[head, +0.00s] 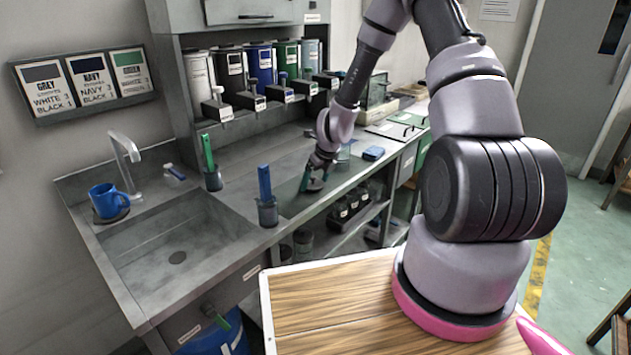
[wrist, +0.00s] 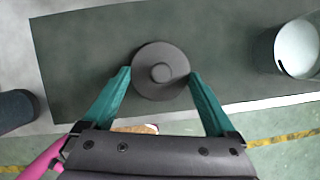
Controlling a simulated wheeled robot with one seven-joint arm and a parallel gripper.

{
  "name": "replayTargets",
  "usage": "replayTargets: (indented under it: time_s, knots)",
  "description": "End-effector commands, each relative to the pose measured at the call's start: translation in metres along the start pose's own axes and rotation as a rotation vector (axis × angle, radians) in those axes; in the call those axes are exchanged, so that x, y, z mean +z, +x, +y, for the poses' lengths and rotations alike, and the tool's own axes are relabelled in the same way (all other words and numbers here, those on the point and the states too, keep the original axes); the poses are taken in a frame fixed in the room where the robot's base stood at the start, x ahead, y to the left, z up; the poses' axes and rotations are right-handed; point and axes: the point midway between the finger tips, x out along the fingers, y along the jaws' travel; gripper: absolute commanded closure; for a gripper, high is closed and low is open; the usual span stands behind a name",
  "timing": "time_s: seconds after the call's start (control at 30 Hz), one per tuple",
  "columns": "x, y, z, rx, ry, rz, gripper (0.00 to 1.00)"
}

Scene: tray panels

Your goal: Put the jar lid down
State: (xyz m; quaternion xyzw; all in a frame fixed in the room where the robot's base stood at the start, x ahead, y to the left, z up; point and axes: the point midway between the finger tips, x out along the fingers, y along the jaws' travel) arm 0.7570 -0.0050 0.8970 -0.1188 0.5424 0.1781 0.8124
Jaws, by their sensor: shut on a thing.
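The jar lid (wrist: 160,58) is a dark grey disc with a round knob in the wrist view. My gripper (wrist: 160,76) has its teal fingers shut on the lid's two sides. In the head view my gripper (head: 318,172) points down, with the lid (head: 315,186) small and partly covered between the fingers. A dark green mat (wrist: 75,60) lies under the lid; the mat also shows on the counter in the head view (head: 291,205). I cannot tell whether the lid touches the mat. An open pale, glassy jar (wrist: 299,48) stands right of the lid in the wrist view.
A dark holder (head: 267,213) with a blue handle stands left of the mat, near the counter's front edge. Another holder (head: 213,180) with a green handle stands behind. The sink (head: 178,245) is further left. A blue block (head: 373,153) lies to the right.

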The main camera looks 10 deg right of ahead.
Motion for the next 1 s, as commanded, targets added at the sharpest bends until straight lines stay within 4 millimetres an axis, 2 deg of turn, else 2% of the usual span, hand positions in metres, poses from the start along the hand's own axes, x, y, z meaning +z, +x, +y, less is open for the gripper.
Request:
replayTargets:
  time_s: [0.13,0.17,0.43,0.57,1.0]
  knots:
    - [-0.002,0.003,0.000,0.001,0.000,0.001,0.61]
    - [-0.001,0.003,0.000,0.000,0.000,0.001,0.00]
    - [-0.001,0.001,0.000,0.000,-0.001,0.000,0.00]
    - [0.001,-0.008,-0.001,-0.002,-0.002,-0.001,0.00]
    - [0.001,-0.090,0.000,-0.003,-0.002,-0.002,0.00]
